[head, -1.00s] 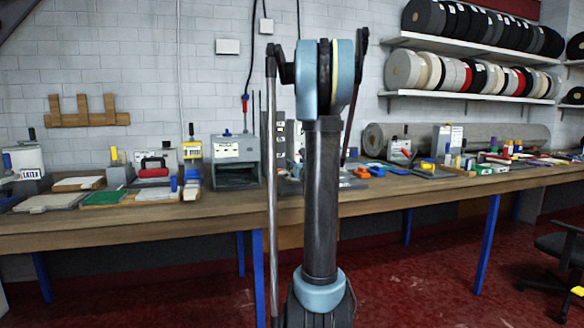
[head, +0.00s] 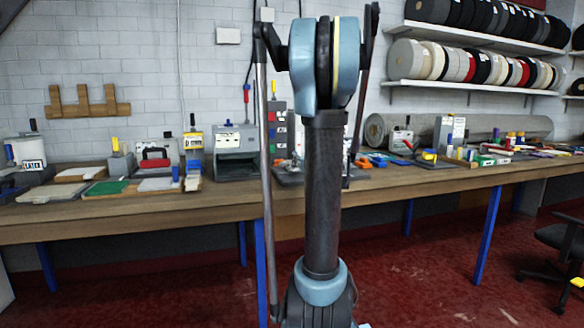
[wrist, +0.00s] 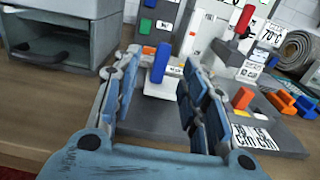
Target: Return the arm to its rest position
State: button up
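My gripper (wrist: 155,100) shows in the wrist view with its two blue-grey fingers spread apart. It is open, with nothing held between the fingers. Past the fingertips stands a machine (wrist: 150,50) with a grey base plate, a blue upright piece (wrist: 160,62) and a red-knobbed lever (wrist: 244,20). I cannot tell whether the fingers touch the machine. In the head view my upright arm fills the middle and hides the gripper.
A long wooden workbench (head: 420,182) runs along the wall. A grey open-fronted box (head: 236,150) stands left of the machine. Shelves (head: 470,86) with tape rolls hang at right. An office chair (head: 560,245) stands at far right on open red floor.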

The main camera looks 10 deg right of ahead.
jog(key=s+a+f+n+g+y, duration=0.2)
jog(key=s+a+f+n+g, duration=0.25)
jog(key=s+a+n, duration=0.45)
jog(key=s+a+f+n+g+y, duration=0.25)
jog(key=s+a+f+n, duration=0.25)
jog(key=s+a+n, duration=0.4)
jog(key=s+d+f+n+g+h, duration=0.3)
jog(key=s+f+n, duration=0.4)
jog(key=s, duration=0.4)
jog(key=s+d+f+n+g+h, duration=0.3)
jog(key=s+f+n+g, duration=0.2)
jog(key=s+f+n, duration=0.3)
jog(key=s+n, duration=0.2)
jog(key=s, duration=0.2)
jog(key=shift+d+g, duration=0.25)
jog(key=shift+g, duration=0.15)
jog(key=shift+w+f, duration=0.25)
jog(key=shift+w, duration=0.2)
